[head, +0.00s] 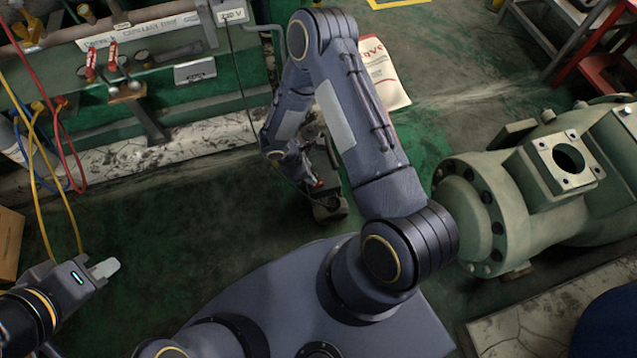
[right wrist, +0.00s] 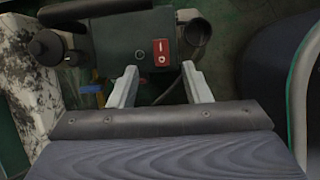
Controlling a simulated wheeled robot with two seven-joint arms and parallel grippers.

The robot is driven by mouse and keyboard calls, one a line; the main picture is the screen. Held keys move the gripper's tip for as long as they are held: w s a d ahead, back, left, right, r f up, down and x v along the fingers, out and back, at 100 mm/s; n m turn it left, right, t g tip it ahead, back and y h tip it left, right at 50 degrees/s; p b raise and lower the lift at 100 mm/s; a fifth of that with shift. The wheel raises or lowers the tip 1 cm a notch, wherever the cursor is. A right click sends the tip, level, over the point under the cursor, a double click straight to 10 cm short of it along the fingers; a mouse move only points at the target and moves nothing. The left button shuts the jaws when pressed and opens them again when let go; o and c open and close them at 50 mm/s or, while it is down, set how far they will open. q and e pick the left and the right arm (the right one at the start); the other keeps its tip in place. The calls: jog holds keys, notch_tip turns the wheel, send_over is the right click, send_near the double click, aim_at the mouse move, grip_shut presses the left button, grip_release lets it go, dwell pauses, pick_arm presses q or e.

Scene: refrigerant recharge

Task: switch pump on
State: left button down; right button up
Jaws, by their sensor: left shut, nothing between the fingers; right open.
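The pump (right wrist: 130,45) is a dark green box in the right wrist view, with a red rocker switch (right wrist: 161,52) on its face. The switch bears white marks. In the head view the pump (head: 328,207) stands on the floor, largely hidden behind my right arm. My right gripper (right wrist: 159,72) is open and empty, its two fingers pointing at the pump with the switch between their lines, apart from it as far as I can tell. My left gripper (head: 104,268) is shut and empty at the lower left of the head view, far from the pump.
A panel with valves (head: 120,75) and red, yellow and blue hoses (head: 35,140) is at the upper left. A large green compressor (head: 540,190) stands at the right. A paper sack (head: 385,75) lies behind my right arm. Green floor is clear around the pump's left.

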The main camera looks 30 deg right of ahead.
aim_at(321, 182)
jog(key=b+x, duration=0.2)
jog(key=x, duration=0.6)
